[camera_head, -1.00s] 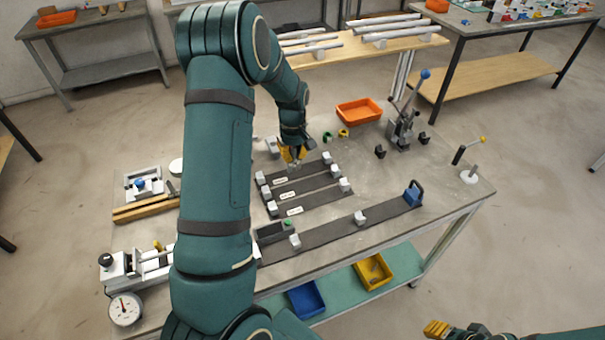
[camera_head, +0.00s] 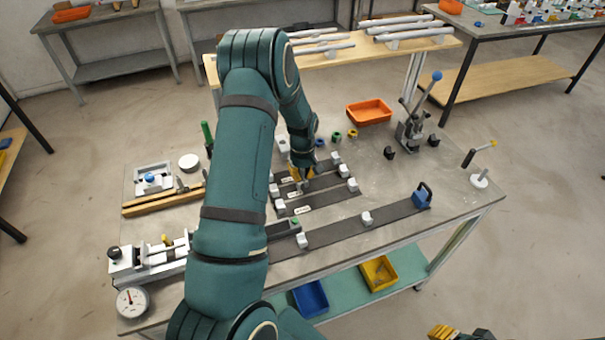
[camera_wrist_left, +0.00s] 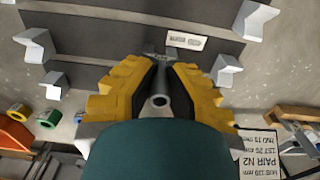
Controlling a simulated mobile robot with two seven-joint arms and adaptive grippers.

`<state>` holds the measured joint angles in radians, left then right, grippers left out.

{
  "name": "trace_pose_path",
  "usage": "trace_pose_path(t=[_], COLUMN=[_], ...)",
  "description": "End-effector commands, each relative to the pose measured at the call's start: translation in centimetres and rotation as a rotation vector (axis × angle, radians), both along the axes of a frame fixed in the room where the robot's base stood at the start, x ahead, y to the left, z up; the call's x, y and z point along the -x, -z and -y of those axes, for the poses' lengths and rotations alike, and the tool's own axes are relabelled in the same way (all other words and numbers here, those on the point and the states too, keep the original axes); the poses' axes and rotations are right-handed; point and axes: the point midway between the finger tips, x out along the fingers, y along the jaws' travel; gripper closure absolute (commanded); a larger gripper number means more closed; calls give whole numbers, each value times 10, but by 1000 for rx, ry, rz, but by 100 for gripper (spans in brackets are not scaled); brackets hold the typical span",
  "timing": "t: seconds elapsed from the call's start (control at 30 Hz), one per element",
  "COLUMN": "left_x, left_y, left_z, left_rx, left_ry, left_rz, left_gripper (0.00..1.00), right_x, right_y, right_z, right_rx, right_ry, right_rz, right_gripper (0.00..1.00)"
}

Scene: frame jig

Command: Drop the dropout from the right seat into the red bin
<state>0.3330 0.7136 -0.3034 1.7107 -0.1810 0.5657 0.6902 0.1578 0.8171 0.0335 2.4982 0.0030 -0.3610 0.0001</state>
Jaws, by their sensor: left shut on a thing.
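My left gripper (camera_head: 301,181) is over the dark strips with pale blocks in the middle of the table. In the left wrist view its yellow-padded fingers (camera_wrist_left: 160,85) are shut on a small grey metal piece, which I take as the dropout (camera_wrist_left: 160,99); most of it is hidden. Its tip is close to a dark strip, and I cannot tell whether it touches. Pale seat blocks (camera_head: 344,171) stand along the strips; I cannot tell which is the right seat. The orange-red bin (camera_head: 369,112) is at the back of the table. My right gripper (camera_head: 446,331) shows only partly at the bottom edge.
Green and yellow rings (camera_head: 352,134) lie between the strips and the bin. A lever press (camera_head: 412,132) stands right of the bin. Blue and yellow bins (camera_head: 379,272) sit on the lower shelf.

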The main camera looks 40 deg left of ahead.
Motion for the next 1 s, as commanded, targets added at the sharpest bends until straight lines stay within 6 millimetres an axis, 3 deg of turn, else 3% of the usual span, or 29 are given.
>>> trace_pose_path(t=[0.07, 0.1, 0.13, 0.17, 0.57, 0.67, 1.0], left_x=[0, 0, 0, 0, 0, -1, -1], left_y=[4, 3, 3, 3, -4, -17, -86], left_z=[0, 0, 0, 0, 0, 0, 0], left_rx=[0, 1, 1, 0, 0, 0, -1], left_ry=[0, 0, 0, 0, 0, 0, 1], left_rz=[0, 0, 0, -1, 0, 1, 3], left_gripper=[100, 80, 69, 65, 65, 65, 65], right_x=[0, 0, 0, 0, 0, 0, 0], right_y=[4, 3, 3, 3, -2, -1, -1], right_z=[0, 0, 0, 0, 0, 0, 0], right_rx=[0, 1, 1, 1, 0, 0, 0], right_ry=[0, 0, 0, 0, 0, 0, 0], right_rz=[0, 0, 0, 0, 0, 0, 0], right_gripper=[63, 63, 63, 63, 63, 63, 63])
